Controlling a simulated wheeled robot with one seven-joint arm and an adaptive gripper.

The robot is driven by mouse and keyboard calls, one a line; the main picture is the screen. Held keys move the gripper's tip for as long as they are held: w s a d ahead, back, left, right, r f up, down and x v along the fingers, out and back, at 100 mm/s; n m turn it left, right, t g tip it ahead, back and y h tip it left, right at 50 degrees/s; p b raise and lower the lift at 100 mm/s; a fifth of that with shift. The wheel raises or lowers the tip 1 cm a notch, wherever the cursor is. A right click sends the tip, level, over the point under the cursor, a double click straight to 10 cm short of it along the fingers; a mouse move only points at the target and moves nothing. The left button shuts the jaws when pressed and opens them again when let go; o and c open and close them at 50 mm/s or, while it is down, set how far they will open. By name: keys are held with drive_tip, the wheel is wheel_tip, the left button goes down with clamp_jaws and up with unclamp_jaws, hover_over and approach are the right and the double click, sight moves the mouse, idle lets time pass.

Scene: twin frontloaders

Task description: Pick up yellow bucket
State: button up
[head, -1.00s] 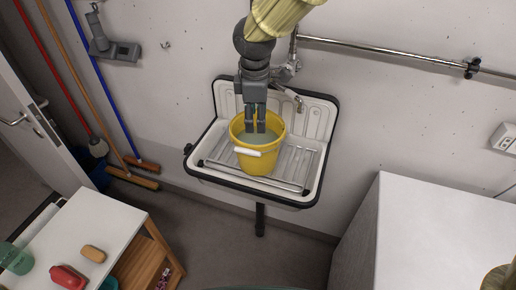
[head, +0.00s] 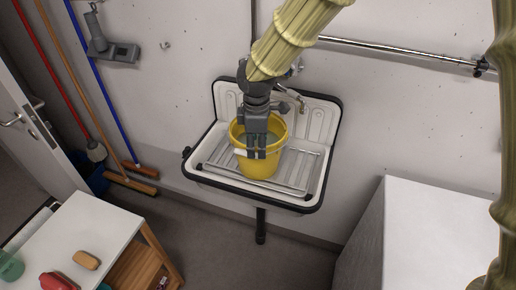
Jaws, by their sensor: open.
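The yellow bucket (head: 262,168) stands upright on the metal rack in the white sink (head: 314,190) against the wall. Its inside looks pale grey-green, and a white handle grip (head: 241,153) shows at its front left rim. My gripper (head: 256,155) points down at the bucket's front rim, with its dark fingers overlapping the rim beside the white grip. The fingers are open. I cannot tell whether they touch the rim or straddle it. My gripper hides part of the bucket's opening.
A faucet (head: 291,96) is on the wall behind the sink. A white cabinet (head: 425,225) stands at the right. A white-topped table (head: 75,235) with a tan block (head: 87,260) and a red item (head: 58,282) is at the lower left. Brooms lean at the left wall.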

sight(256, 152)
drive_tip(key=shift+f+p, duration=0.55)
drive_tip(key=shift+f, duration=0.15)
drive_tip(key=shift+w+a+f+p, duration=0.15)
drive_tip(key=shift+f+p, duration=0.15)
drive_tip(key=shift+f, duration=0.7)
drive_tip(key=shift+w+f+p, duration=0.1)
drive_tip(key=shift+f+p, duration=0.2)
drive_tip(key=shift+f, duration=0.65)
clamp_jaws()
drive_tip(key=shift+r, duration=0.1)
